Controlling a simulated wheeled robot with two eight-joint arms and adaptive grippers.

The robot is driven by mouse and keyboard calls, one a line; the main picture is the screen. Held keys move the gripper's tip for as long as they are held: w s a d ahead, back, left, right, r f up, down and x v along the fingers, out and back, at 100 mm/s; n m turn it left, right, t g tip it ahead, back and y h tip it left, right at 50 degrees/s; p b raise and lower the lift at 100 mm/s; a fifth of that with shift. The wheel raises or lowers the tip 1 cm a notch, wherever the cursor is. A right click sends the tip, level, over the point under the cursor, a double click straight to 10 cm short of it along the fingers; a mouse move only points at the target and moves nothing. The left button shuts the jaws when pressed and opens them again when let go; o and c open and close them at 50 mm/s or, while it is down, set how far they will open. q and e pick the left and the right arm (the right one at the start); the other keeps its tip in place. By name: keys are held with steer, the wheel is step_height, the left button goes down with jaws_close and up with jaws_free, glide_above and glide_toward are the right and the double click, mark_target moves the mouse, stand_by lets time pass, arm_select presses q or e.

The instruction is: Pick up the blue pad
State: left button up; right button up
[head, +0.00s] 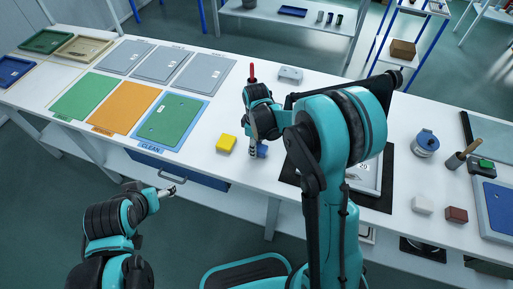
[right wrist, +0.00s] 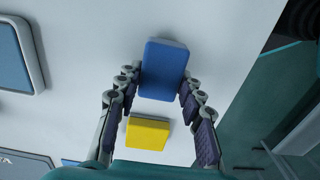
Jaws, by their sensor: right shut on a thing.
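The blue pad (right wrist: 165,70) is a small rounded block between the fingers of my right gripper (right wrist: 160,92) in the right wrist view. The fingers are shut on its two sides. In the head view my right gripper (head: 257,148) points down at the white table, and a bit of the blue pad (head: 263,151) shows beside its fingertips; the rest is hidden. I cannot tell whether the pad touches the table. My left gripper (head: 166,192) is low in front of the table, away from the pads; its opening is unclear.
A yellow pad (head: 226,143) lies close to the left of my right gripper. Green (head: 85,97) and orange (head: 125,106) panels and a blue-framed panel (head: 170,119) lie further left. A red-handled tool (head: 252,73) stands behind the gripper. A blue-lidded canister (head: 425,142) is at right.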

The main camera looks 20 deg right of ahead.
mark_target(259, 147)
steer(key=r, duration=0.1)
steer(key=r+p, duration=0.1)
steer(key=d+r, duration=0.1)
steer(key=shift+s+r, duration=0.2)
steer(key=shift+s, duration=0.05)
steer(key=s+d+r+p, duration=0.3)
steer(key=s+d+r, duration=0.2)
steer(key=d, duration=0.4)
steer(key=shift+r, duration=0.5)
steer(key=shift+d, duration=0.1)
